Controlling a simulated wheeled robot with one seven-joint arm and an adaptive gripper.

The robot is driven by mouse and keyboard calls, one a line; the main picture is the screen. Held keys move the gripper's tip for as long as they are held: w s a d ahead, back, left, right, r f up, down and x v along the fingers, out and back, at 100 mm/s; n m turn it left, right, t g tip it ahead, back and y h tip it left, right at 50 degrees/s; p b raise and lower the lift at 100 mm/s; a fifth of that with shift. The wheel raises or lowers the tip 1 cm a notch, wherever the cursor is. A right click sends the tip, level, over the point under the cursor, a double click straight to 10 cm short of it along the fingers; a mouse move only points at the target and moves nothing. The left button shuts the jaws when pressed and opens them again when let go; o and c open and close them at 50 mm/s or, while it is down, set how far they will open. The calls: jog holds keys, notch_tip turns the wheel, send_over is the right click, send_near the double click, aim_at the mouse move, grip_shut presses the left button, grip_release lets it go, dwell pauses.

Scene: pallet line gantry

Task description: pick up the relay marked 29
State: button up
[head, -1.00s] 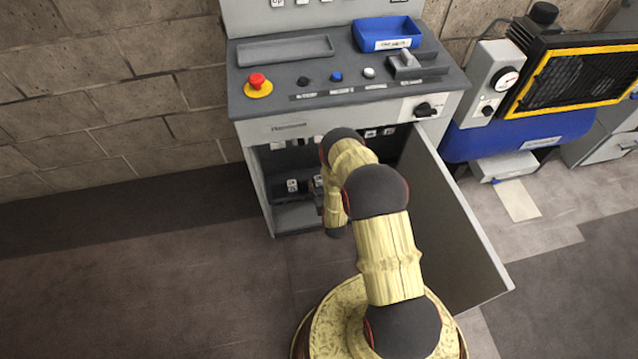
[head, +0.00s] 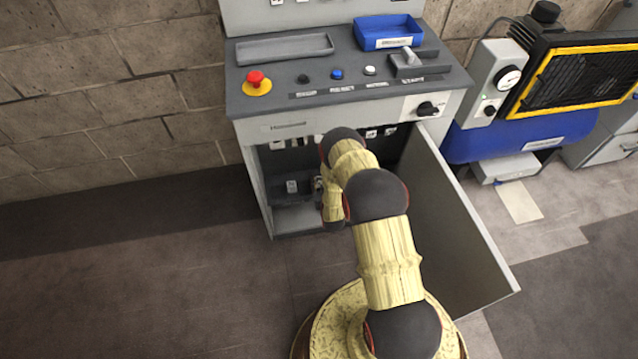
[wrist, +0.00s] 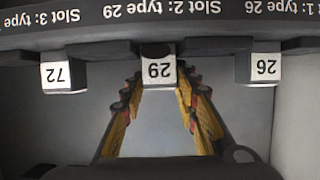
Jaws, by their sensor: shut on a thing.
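In the head view my arm reaches into the open cabinet (head: 253,180) and hides the gripper and this relay.
The open cabinet door (head: 455,225) stands right of my arm. A blue machine (head: 520,135) is beyond it. Floor at left is clear.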

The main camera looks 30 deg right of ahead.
jog(key=c, duration=0.5)
jog(key=shift+c, duration=0.2)
jog(key=shift+r, duration=0.15)
